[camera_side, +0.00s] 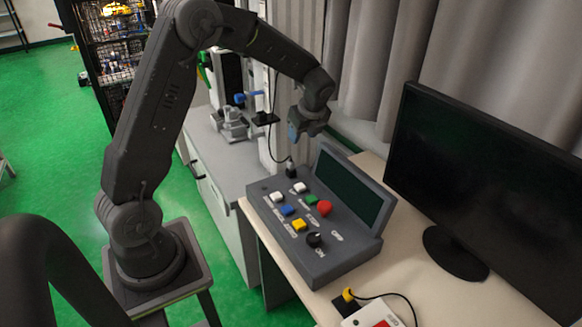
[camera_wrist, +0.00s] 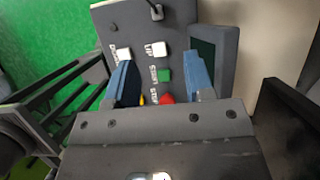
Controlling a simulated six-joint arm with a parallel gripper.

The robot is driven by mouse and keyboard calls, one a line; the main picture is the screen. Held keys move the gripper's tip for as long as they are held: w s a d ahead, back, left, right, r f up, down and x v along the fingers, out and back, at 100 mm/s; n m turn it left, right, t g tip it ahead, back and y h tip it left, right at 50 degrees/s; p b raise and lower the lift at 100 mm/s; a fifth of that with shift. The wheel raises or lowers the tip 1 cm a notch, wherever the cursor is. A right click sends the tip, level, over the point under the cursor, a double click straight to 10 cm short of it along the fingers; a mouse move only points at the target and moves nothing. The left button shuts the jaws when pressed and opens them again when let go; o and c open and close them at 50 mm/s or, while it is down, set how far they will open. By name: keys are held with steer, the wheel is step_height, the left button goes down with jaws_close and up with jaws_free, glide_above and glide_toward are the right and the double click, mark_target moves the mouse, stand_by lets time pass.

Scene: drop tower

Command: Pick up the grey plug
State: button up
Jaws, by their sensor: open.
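The plug shows at the top edge of the wrist view (camera_wrist: 156,13), partly cut off. My gripper (camera_side: 294,132) hangs above the far end of the box, apart from the plug. In the wrist view its two blue fingers (camera_wrist: 160,63) are spread wide with nothing held between them. Panel buttons show below and between them.
The box carries several coloured buttons, a red button (camera_side: 325,208), a black knob (camera_side: 314,240) and a raised dark screen (camera_side: 347,187). A monitor (camera_side: 480,180) stands at right. A yellow plug (camera_side: 348,295) with a cable is in front. Curtains hang behind.

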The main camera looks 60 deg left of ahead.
glide_above(292, 162)
steer(key=d, duration=0.2)
step_height(292, 162, down, 8)
steer(key=shift+w+r, duration=0.1)
steer(key=shift+w, duration=0.05)
steer(key=shift+s+x, duration=0.15)
steer(key=shift+x, duration=1.2)
steer(key=shift+s+x, duration=0.1)
steer(key=shift+x, duration=1.3)
steer(key=shift+c, duration=0.3)
steer(key=shift+d, duration=0.1)
steer(key=c, duration=0.8)
